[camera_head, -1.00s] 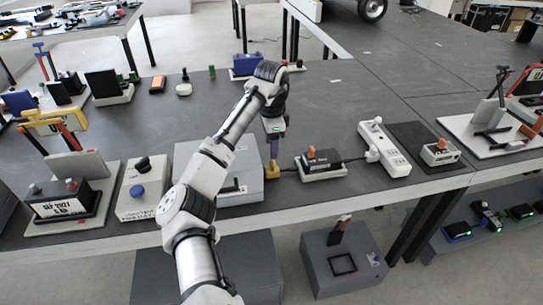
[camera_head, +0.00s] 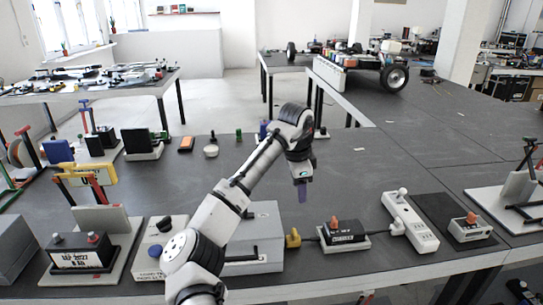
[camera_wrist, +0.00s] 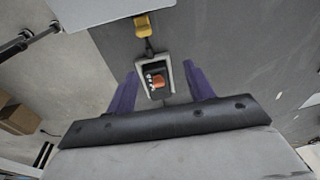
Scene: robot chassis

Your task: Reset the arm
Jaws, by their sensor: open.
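My white and black arm reaches over the dark workbench in the head view. My gripper (camera_head: 302,192), with purple fingers, points down above the bench, a little above and behind the yellow plug (camera_head: 293,238). In the wrist view my gripper (camera_wrist: 162,85) has its two purple fingers spread apart with nothing held between them. A black switch box with an orange rocker (camera_wrist: 157,80) shows below and between the fingers, apart from them. The same box (camera_head: 343,232) stands right of the yellow plug in the head view.
A grey box (camera_head: 262,240) is partly hidden behind my arm. A white power strip (camera_head: 410,222) lies to the right, and a labelled black box (camera_head: 82,252) stands at the left. Bare bench (camera_head: 400,160) lies behind the power strip. A wheeled chassis (camera_head: 365,65) stands farther back.

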